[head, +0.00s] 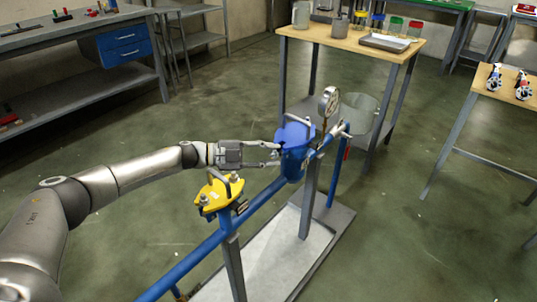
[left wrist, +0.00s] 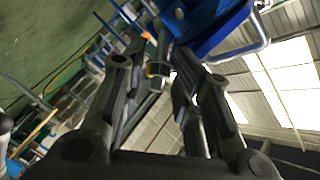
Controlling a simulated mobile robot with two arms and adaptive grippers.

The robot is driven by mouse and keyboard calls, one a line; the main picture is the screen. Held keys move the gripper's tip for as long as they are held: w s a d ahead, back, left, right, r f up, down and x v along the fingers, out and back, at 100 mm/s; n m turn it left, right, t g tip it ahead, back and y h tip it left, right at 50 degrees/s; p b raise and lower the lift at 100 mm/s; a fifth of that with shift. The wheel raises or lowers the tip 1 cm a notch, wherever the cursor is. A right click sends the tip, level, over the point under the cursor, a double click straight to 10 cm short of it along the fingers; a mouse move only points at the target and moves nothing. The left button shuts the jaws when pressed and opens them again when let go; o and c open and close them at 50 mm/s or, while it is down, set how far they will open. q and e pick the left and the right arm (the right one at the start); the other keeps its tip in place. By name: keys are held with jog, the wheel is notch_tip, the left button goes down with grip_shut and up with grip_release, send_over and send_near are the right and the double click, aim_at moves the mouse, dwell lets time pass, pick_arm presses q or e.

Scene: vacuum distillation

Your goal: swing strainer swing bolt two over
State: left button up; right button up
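The blue strainer (head: 293,160) stands upright on the blue pipe line in the head view, with a blue lid (head: 291,135) and a pale bar handle (head: 301,120) on top. My left gripper (head: 279,154) is at its left side, pointing right, with its two fingers apart. In the left wrist view the strainer's blue body (left wrist: 208,18) fills the top, and a small dark bolt end (left wrist: 157,70), which looks like a swing bolt, shows between the open fingers. I cannot tell whether the fingers touch it. My right gripper is not in view.
A yellow-topped fitting (head: 219,194) stands on the pipe (head: 190,262) just below my left forearm. A round gauge (head: 328,101) rises behind the strainer. A wooden-topped table (head: 340,38) with jars and a tray is beyond. Open floor lies to the right.

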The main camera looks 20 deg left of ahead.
pick_arm(q)
jog(key=v, duration=0.8)
